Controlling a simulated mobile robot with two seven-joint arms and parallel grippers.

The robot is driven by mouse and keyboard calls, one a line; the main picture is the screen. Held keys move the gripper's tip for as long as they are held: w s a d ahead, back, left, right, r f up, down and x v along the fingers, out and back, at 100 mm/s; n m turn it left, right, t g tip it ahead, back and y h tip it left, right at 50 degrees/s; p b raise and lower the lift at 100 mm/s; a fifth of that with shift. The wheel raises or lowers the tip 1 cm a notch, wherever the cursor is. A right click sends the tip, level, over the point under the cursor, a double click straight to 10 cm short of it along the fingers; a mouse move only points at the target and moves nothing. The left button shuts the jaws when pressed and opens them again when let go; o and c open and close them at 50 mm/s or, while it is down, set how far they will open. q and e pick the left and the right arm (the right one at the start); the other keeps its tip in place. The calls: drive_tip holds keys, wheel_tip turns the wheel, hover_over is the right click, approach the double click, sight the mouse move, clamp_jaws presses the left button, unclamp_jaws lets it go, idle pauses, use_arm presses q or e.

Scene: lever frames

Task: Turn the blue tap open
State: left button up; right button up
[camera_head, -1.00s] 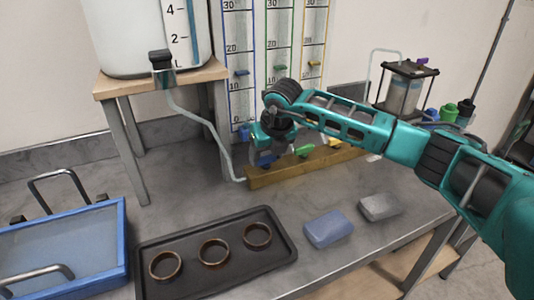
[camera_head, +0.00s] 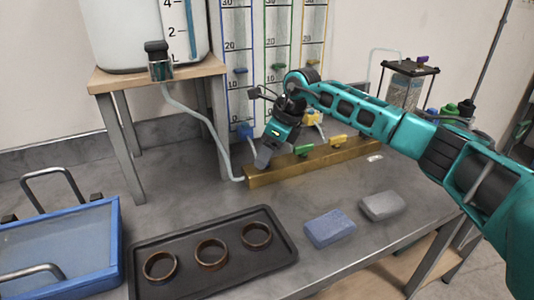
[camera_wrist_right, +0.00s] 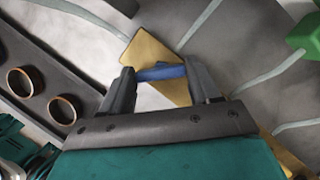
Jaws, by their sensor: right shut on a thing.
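The blue tap (camera_wrist_right: 160,72) shows in the right wrist view as a blue handle lying across the gap between my fingers, at the end of the brass-coloured bar. My right gripper (camera_wrist_right: 161,84) is shut on this handle, one finger at each end. In the head view my right gripper (camera_head: 263,158) points down at the left end of the brass bar (camera_head: 320,162) and hides the blue tap. The green tap (camera_head: 303,150) and the yellow tap (camera_head: 338,141) sit further right on the same bar. My left gripper is not in view.
A dark tray (camera_head: 185,282) with three rings lies in front. A blue sponge (camera_head: 330,228) and a grey block (camera_head: 382,206) lie right of it. A blue-framed box (camera_head: 60,245) stands at left. A hose (camera_head: 205,120) runs from the tank's spout to the bar. Graduated tubes (camera_head: 240,60) stand behind.

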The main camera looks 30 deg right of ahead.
drive_tip(key=n+g, duration=0.1)
drive_tip(key=n, duration=0.2)
drive_tip(key=n+g+y+b, duration=0.1)
drive_tip(key=n, duration=0.2)
drive_tip(key=shift+w, duration=0.2)
drive_tip(key=shift+d+n+g+b, duration=0.1)
drive_tip(key=shift+n+g+b, duration=0.35)
drive_tip(key=shift+n, duration=0.75)
drive_tip(key=shift+r, duration=0.1)
drive_tip(key=o, duration=1.1)
drive_tip(key=shift+c, duration=0.2)
drive_tip(key=v, duration=1.2)
drive_tip(key=shift+w+d+r+p, duration=0.15)
drive_tip(key=shift+d+r+p, duration=0.15)
drive_tip(key=shift+p, duration=0.05)
